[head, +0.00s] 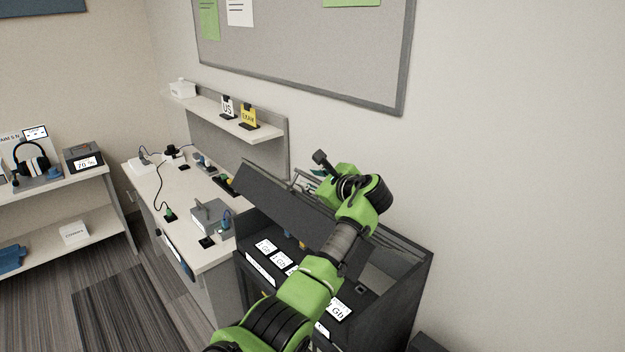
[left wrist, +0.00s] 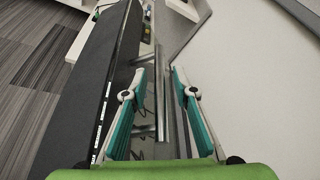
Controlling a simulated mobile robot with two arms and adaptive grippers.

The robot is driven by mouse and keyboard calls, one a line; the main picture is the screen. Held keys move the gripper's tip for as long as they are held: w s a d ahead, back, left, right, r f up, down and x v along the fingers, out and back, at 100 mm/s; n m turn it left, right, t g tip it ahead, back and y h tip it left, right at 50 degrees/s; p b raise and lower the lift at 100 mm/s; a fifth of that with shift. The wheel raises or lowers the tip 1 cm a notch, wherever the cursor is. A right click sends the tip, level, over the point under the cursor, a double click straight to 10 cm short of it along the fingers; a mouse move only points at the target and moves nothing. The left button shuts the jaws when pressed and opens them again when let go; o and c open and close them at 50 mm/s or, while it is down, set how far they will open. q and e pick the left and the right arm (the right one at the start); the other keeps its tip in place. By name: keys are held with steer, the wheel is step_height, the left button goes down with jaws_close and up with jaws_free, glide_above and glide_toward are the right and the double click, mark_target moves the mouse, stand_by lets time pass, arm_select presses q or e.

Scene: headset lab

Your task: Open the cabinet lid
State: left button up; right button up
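The dark grey cabinet (head: 418,270) stands at the lower right against the wall. Its lid (head: 285,200) is raised and tilted, with labelled cards visible in the interior below. My left arm crosses in front of the lid and hides part of it. My left gripper (head: 308,182) is behind the lid's upper edge, partly hidden. In the left wrist view, the left gripper (left wrist: 158,72) has its teal fingers apart. The dark lid (left wrist: 85,85) lies to their left, and a metal bar runs between the fingers; I cannot tell whether they touch it. My right gripper is in neither view.
A white desk (head: 150,178) with a grey device (head: 211,217) and cables stands left of the cabinet. A wall shelf (head: 225,117) with small signs and a pinboard (head: 300,45) are above. A low shelf unit (head: 75,182) is at far left. The striped floor between is clear.

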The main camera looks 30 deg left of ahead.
arm_select(q)
step_height(320, 180, up, 4)
glide_above(324, 211)
steer(key=w+d, duration=0.2)
steer(key=w, duration=0.1)
steer(key=shift+a, duration=0.1)
steer(key=shift+f, duration=0.15)
